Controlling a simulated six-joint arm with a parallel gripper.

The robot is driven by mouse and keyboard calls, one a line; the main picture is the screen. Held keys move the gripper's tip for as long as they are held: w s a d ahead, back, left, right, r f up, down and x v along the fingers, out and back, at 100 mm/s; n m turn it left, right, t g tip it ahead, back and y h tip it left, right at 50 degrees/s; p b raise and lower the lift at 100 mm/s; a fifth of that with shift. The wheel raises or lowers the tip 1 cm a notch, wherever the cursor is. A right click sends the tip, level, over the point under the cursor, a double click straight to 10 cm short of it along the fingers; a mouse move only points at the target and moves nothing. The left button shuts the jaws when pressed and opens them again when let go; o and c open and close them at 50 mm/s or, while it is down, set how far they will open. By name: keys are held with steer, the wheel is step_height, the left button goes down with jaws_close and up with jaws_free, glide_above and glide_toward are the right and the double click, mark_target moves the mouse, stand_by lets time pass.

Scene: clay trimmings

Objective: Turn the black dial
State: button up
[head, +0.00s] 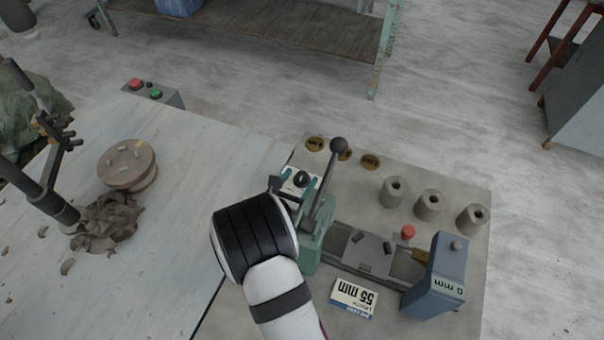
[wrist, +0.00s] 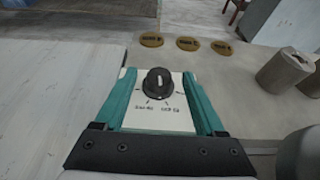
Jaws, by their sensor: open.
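The black dial (wrist: 158,82) sits on a white plate (wrist: 160,118) in the wrist view, with a pale pointer mark near upright and small lettering below it. In the head view the dial (head: 301,178) is small, beside the green lever press. My gripper (wrist: 158,74) is open, its teal fingers to the left and right of the dial with gaps on both sides. I see no contact with the dial. In the head view my gripper (head: 298,184) is at the dial, partly covered by my wrist.
A lever with a round black knob (head: 338,145) rises just right of my gripper. Clay trimmings (head: 108,222) lie left.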

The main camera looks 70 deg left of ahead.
steer(key=shift+x, duration=1.2)
steer(key=shift+c, duration=0.4)
jaws_close()
